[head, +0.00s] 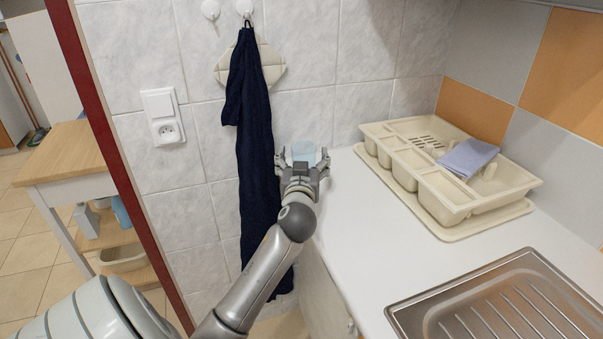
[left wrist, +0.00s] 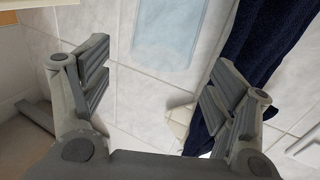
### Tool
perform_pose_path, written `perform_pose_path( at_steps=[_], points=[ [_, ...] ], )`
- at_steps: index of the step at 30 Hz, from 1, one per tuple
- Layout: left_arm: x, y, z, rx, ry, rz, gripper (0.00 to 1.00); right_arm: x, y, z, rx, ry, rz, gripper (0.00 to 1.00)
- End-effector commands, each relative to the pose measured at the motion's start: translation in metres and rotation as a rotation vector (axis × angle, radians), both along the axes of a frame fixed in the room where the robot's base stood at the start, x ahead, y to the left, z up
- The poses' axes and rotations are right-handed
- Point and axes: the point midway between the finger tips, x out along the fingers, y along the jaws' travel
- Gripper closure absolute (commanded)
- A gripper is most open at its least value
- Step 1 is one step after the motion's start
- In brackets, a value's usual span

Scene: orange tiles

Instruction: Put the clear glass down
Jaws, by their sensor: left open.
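The clear glass (head: 304,152) is a pale bluish, see-through shape at the back left corner of the white counter, in front of the tiled wall. In the left wrist view the glass (left wrist: 168,30) shows as a light blue block at the top, between and beyond the fingers. My left gripper (head: 302,163) is open around or just before the glass in the head view. In the left wrist view its fingers (left wrist: 155,88) are spread wide, with a gap on both sides of the glass. The glass's base is hidden, so I cannot tell what it rests on. My right gripper is not in view.
The white counter (head: 358,222) has free room left of the sink (head: 500,305). A cream cutlery tray (head: 455,212) with a folded lilac cloth (head: 467,158) stands at the back. A dark blue towel (head: 256,150) hangs just left of my left gripper. A wooden-topped table (head: 62,155) is at left.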

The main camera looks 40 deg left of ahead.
Motion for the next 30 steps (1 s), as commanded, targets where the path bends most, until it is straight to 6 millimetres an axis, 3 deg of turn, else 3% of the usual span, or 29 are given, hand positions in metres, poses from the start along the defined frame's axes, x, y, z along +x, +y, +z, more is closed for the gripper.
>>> perform_pose_path(
  at_steps=[6, 12, 30],
  points=[
    [-0.032, -0.026, -0.001, -0.003, -0.001, 0.001, 0.19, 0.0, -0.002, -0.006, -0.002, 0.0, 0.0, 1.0],
    [-0.048, -0.04, -0.001, -0.001, 0.0, 0.001, 0.19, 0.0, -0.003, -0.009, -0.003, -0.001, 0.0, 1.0],
    [-0.052, -0.042, 0.001, 0.0, -0.001, 0.002, 0.19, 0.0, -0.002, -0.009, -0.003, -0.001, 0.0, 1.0]
  ],
)
